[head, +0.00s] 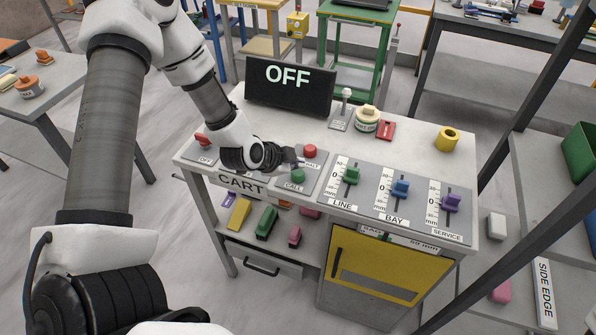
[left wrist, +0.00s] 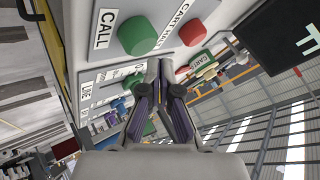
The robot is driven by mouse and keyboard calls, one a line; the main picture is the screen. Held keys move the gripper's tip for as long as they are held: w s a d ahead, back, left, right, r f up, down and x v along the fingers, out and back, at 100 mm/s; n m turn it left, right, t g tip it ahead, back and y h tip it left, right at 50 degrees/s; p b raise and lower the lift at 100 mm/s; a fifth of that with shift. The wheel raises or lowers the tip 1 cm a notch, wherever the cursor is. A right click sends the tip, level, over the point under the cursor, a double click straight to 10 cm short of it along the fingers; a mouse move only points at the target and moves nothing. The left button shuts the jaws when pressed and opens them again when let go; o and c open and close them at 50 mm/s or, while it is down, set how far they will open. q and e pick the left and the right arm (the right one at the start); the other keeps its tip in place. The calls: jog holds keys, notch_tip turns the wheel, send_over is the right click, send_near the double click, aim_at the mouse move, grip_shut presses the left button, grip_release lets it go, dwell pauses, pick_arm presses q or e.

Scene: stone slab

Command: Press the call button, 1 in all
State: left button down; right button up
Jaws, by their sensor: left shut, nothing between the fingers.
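The call button is a green round button (head: 297,177) on a grey plate marked CALL at the front of the slab. It also shows large in the left wrist view (left wrist: 138,36), beside its CALL label. My left gripper (head: 292,156) is shut and empty, close by the green button and a red button (head: 309,152) behind it. In the left wrist view the closed fingertips (left wrist: 164,75) appear just below the gap between the green and red buttons. I cannot tell whether they touch anything. My right gripper is not in view.
A dark display (head: 290,90) reads OFF at the back. Sliders with green (head: 351,175), blue (head: 401,189) and purple (head: 451,203) knobs stand to the right. A yellow ring (head: 447,138) lies at the right rear.

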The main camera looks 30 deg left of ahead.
aim_at(297, 173)
pick_arm(q)
jog(key=shift+f, duration=0.1)
dwell(0.7)
jog(key=shift+f, duration=0.35)
jog(key=shift+f+b, duration=0.5)
jog(key=shift+f, duration=0.05)
dwell(0.7)
jog(key=shift+r, duration=0.1)
jog(key=shift+r+p, duration=0.9)
jog(key=shift+p, duration=0.2)
notch_tip(297, 173, up, 5)
jog(key=p, duration=0.5)
jog(key=shift+r, duration=0.1)
